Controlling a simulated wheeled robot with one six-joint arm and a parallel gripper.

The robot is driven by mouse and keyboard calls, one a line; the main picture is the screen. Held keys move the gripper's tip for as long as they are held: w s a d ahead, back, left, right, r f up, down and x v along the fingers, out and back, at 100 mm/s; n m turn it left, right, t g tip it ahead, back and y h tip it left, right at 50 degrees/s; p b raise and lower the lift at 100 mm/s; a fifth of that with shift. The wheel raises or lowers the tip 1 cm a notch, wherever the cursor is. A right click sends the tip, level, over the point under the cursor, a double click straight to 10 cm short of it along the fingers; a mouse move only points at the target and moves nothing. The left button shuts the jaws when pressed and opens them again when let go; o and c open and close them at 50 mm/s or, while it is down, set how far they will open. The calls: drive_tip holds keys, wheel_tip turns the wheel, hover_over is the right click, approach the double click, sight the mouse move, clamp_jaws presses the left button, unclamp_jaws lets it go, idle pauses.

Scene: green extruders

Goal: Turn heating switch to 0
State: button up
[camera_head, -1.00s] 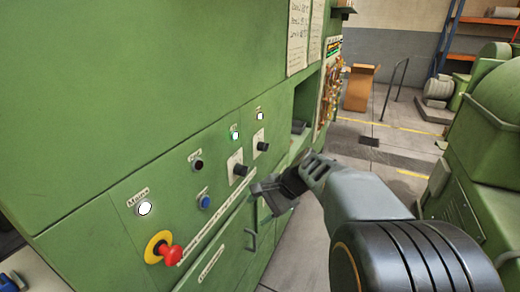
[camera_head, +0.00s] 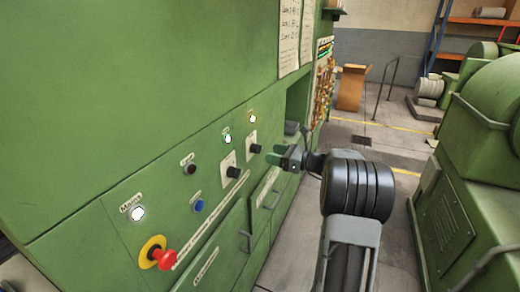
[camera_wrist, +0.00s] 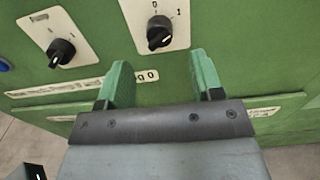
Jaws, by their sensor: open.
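Two black rotary switches on white plates sit on the green machine panel. The far switch (camera_head: 254,149) is nearest my gripper (camera_head: 275,153); it also shows in the wrist view (camera_wrist: 160,33), with 0 and 1 printed above it. The near switch (camera_head: 233,172) shows at the left of the wrist view (camera_wrist: 62,52). I cannot read which one is labelled heating, and the knob positions are unclear. My gripper's green fingers (camera_wrist: 162,72) are open and empty, pointing at the panel just below the far switch, apart from it in the picture.
Drawer handles (camera_head: 245,241) stick out below. Open floor (camera_head: 300,240) lies right of the panel, with another green machine (camera_head: 470,170) beyond.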

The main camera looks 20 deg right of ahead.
sight(260, 149)
drive_tip(key=shift+p+x, duration=0.4)
drive_tip(key=shift+x, duration=2.6)
drive_tip(key=c, duration=0.9)
